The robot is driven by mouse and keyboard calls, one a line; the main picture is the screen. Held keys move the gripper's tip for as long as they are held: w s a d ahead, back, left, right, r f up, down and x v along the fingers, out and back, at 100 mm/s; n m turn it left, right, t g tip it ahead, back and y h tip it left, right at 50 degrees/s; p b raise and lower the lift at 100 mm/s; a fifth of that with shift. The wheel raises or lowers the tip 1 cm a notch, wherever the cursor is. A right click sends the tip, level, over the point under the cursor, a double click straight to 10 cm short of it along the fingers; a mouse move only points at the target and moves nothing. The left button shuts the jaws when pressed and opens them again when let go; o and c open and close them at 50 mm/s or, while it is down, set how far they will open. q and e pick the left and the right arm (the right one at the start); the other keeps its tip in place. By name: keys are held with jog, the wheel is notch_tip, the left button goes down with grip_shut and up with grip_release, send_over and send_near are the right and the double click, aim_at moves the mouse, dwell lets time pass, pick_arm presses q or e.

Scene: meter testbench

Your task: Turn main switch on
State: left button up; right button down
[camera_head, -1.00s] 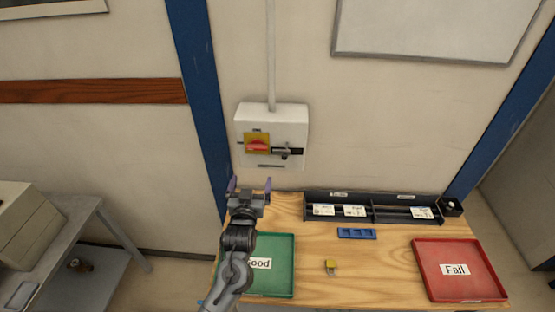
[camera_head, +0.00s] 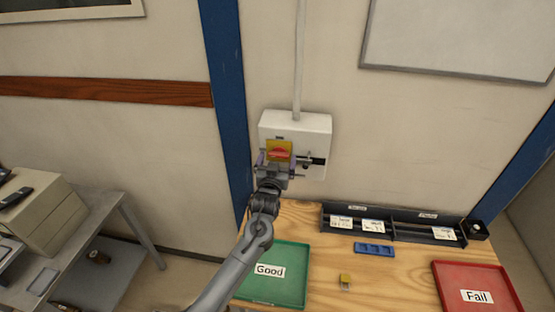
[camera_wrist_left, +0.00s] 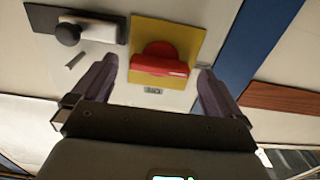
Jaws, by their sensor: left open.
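The main switch is a red knob (camera_head: 279,153) on a yellow plate (camera_head: 288,145), set in a white wall box (camera_head: 311,125). The knob's bar lies level in the head view. My left gripper (camera_head: 277,164) is open, in front of the box at the knob. In the left wrist view the red knob (camera_wrist_left: 160,65) shows between the two purple fingers (camera_wrist_left: 155,85), just beyond their tips. The fingers look apart from the knob. My right gripper is not in view.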

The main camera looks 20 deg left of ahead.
pick_arm(q)
jog(key=shift+w, duration=0.35)
jog(key=shift+c, duration=0.5)
jog(key=c, duration=1)
jog(key=shift+o, duration=0.2)
